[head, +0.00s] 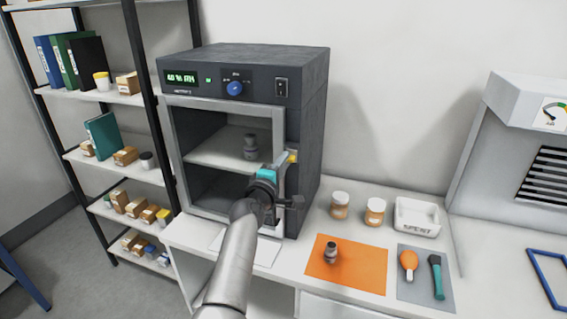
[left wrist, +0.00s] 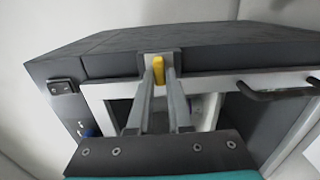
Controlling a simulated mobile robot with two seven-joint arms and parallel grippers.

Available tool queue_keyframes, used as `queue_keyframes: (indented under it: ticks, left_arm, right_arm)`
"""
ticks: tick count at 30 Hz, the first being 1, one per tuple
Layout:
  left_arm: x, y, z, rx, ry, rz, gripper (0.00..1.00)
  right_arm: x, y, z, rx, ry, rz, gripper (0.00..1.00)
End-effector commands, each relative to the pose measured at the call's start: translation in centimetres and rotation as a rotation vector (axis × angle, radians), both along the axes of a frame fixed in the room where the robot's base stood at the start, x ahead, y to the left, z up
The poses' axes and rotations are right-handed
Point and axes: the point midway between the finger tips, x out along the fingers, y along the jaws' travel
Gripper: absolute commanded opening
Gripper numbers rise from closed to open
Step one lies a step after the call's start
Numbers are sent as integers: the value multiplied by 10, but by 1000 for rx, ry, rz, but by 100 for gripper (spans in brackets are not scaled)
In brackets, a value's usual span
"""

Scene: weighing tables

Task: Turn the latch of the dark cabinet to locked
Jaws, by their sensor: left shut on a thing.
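The dark cabinet (head: 313,110) stands on the white table, its framed glass door looking closed. The yellow latch (head: 292,157) is on the right edge of the door front, partly covered by my gripper. My left gripper (head: 284,164) reaches it from the front. In the left wrist view, the two fingers (left wrist: 159,76) are shut on the yellow latch (left wrist: 158,69), one on each side. The lever lies along the fingers in that view; I cannot tell whether it is locked. A dark door handle (left wrist: 280,91) is to the right there. My right gripper is out of view.
Right of the cabinet are two jars (head: 340,206), a white tray (head: 417,216), an orange mat (head: 345,274) with a small grey object, and a grey mat (head: 425,287) with tools. A shelf rack (head: 112,97) stands left.

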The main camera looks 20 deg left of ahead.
Motion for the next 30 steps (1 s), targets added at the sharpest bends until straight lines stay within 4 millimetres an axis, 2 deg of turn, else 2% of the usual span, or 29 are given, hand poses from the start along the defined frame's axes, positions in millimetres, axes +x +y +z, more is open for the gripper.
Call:
queue_keyframes:
  ticks: [3,4,12,23,30]
  left_arm:
    - [0,0,0,-5,-1,0,0]
    - [0,0,0,-5,-1,0,20]
    - [0,0,0,-2,-1,0,48]
    - [-5,0,0,-1,0,0,48]
    - [-32,1,0,-2,1,1,48]
  right_arm:
    - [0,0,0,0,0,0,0]
    - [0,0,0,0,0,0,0]
    - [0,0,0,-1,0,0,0]
    - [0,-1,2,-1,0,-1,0]
    - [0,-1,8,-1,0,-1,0]
